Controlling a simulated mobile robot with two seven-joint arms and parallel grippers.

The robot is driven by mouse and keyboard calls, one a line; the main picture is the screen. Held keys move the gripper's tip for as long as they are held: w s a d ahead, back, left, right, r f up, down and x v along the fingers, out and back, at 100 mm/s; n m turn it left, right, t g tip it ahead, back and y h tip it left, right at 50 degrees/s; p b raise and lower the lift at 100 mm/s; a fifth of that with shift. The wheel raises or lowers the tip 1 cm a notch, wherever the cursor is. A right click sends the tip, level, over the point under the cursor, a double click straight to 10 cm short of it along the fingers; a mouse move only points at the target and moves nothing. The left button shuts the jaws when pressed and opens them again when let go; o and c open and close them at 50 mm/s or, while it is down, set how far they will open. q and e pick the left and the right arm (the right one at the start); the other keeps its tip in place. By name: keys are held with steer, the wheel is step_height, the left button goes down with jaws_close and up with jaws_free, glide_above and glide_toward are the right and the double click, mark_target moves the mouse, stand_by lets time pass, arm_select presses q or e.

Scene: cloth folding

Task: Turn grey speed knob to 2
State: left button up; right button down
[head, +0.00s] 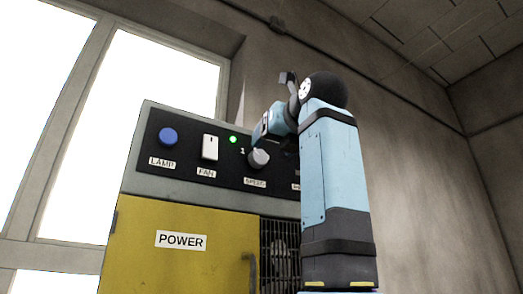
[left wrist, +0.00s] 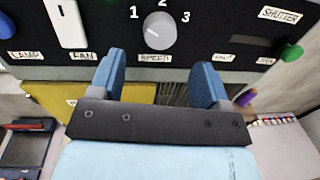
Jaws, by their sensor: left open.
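The grey speed knob (head: 259,158) is on the black control panel, above a SPEED label. In the left wrist view the knob (left wrist: 160,32) has the numbers 1, 2 and 3 around its top. A pale mark on it points left, towards 1. My left gripper (left wrist: 160,80) is open, its two blue fingers apart and nothing between them. In that view the fingertips are just below the knob, either side of the SPEED label. In the head view the gripper (head: 267,128) is in front of the panel, close to the knob, partly hidden by my arm. My right gripper is not seen.
The panel also has a blue LAMP button (head: 168,136), a white FAN switch (head: 210,147), a lit green light (head: 233,139) and a green SHUTTER knob (left wrist: 291,53). Below is a yellow POWER door (head: 165,265) beside a dark grille (head: 280,225).

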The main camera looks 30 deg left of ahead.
mark_target(260, 156)
arm_select(q)
steer(key=p+x, duration=0.1)
steer(key=x, duration=0.5)
steer(key=shift+w+a+p, duration=0.15)
steer(key=shift+a+p, duration=0.1)
steer(key=shift+p, duration=0.05)
steer(key=c, duration=0.9)
